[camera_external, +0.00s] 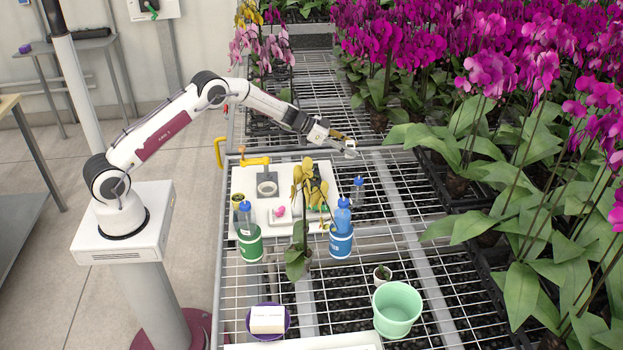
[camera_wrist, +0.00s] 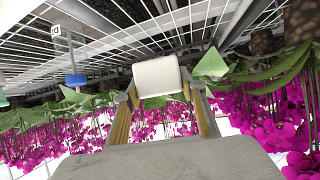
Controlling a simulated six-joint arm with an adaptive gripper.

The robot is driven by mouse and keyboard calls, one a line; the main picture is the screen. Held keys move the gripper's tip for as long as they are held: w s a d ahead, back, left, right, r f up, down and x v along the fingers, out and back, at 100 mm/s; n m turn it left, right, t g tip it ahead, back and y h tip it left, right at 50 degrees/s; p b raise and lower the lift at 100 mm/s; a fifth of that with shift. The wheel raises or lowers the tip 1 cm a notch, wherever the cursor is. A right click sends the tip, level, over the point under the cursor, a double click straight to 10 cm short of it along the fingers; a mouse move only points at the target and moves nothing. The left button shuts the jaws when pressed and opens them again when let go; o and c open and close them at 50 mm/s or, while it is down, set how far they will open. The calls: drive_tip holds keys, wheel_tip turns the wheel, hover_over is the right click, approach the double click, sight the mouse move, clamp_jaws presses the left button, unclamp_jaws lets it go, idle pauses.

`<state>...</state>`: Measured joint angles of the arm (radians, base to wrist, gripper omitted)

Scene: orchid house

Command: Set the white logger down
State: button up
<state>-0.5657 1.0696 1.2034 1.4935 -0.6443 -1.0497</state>
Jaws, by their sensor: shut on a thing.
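My gripper (camera_external: 343,144) is shut on the white logger, held in the air above the wire bench, near the far right corner of the white tray. In the wrist view the white logger (camera_wrist: 158,77) is a pale, square-faced block between the two yellowish fingers of my gripper (camera_wrist: 160,104). In the external view the logger (camera_external: 350,152) shows only as a small pale patch at the fingertips, so its lower side is hard to make out.
The white tray (camera_external: 242,183) holds small items. Blue-capped bottles in a green pot (camera_external: 249,247) and a blue pot (camera_external: 341,245) stand at its front. A mint pot (camera_external: 397,309) and a white block (camera_external: 267,319) on a purple saucer (camera_external: 286,327) are nearer. Magenta orchids (camera_external: 440,40) crowd the right.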

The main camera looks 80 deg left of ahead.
drive_tip(key=shift+w+a+f+m+h, duration=0.25)
drive_tip(key=shift+a+f+m+h, duration=0.45)
drive_tip(key=shift+a+f+m, duration=0.15)
drive_tip(key=shift+w+g+h, duration=0.1)
drive_tip(key=shift+g+h, duration=0.2)
drive_tip(key=shift+d+r+m, duration=0.15)
drive_tip(key=shift+r+m, duration=0.05)
drive_tip(key=shift+m, duration=0.15)
drive_tip(key=shift+r, duration=0.1)
drive_tip(key=shift+d+r+h, duration=0.25)
drive_tip(key=shift+r+h, duration=0.15)
drive_tip(key=shift+r, duration=0.05)
drive_tip(key=shift+s+d+f+m, duration=0.2)
drive_tip(key=shift+d+m, duration=0.05)
drive_tip(key=shift+m, duration=0.05)
drive_tip(key=shift+d, duration=0.1)
drive_tip(key=shift+f, duration=0.1)
drive_tip(key=shift+f, duration=3.05)
